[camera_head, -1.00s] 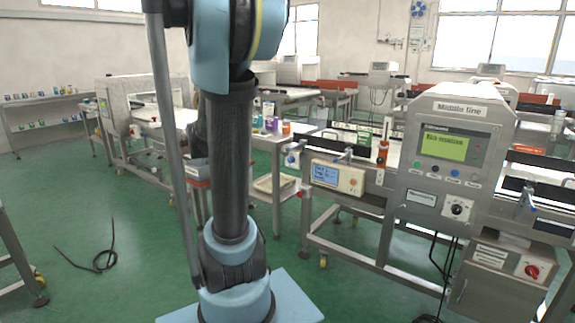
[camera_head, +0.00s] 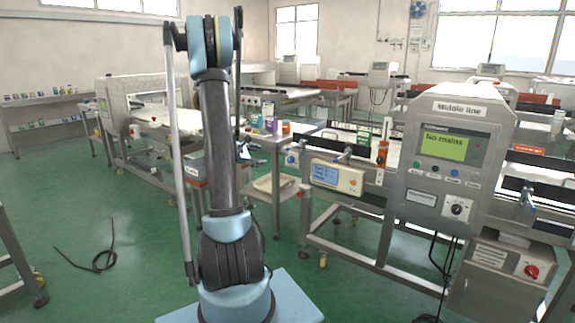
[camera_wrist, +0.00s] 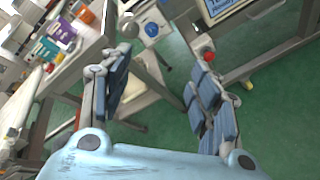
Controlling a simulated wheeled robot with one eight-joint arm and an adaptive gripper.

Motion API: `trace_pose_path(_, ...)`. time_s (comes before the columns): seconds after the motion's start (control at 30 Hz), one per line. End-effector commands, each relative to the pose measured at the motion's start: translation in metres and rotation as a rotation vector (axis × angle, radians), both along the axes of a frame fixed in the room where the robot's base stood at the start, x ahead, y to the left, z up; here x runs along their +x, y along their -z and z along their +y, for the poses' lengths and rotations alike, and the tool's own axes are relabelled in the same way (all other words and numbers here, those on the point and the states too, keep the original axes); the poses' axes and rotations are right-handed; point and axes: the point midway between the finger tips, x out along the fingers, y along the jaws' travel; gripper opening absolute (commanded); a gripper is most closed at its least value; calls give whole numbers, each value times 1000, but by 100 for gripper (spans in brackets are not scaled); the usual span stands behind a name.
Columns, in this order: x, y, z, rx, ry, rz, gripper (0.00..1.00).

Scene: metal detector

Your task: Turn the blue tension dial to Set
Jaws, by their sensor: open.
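The blue dial (camera_head: 291,160) is a small round knob on a grey box at the left end of the middle line conveyor. In the wrist view the blue dial (camera_wrist: 151,29) shows beyond the fingers, near the top. Its pointer and any Set mark are too small to read. My gripper (camera_wrist: 160,66) is open, with its two blue padded fingers apart and nothing between them. In the head view my gripper (camera_head: 244,151) is small, partly behind my arm, left of the dial and apart from it.
A beige controller (camera_head: 337,178) and a grey cabinet (camera_head: 440,160) reading "No mains" stand right of the dial. A red button (camera_wrist: 209,56) shows near the right finger. A side table (camera_head: 268,141) holds purple, green and orange items.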

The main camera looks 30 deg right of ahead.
Motion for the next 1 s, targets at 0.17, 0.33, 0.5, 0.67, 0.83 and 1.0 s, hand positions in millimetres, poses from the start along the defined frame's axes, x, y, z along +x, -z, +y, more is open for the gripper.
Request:
trace_pose_path(0.17,26,23,-29,-135,-38,94,56)
trace_pose_path(0.33,46,48,-54,-266,-70,193,56)
trace_pose_path(0.5,60,76,-75,-393,-98,299,56)
trace_pose_path(0.67,68,102,-90,-496,-117,392,56)
trace_pose_path(0.83,72,120,-99,-564,-129,457,56)
trace_pose_path(1.0,73,126,-104,-591,-132,483,56)
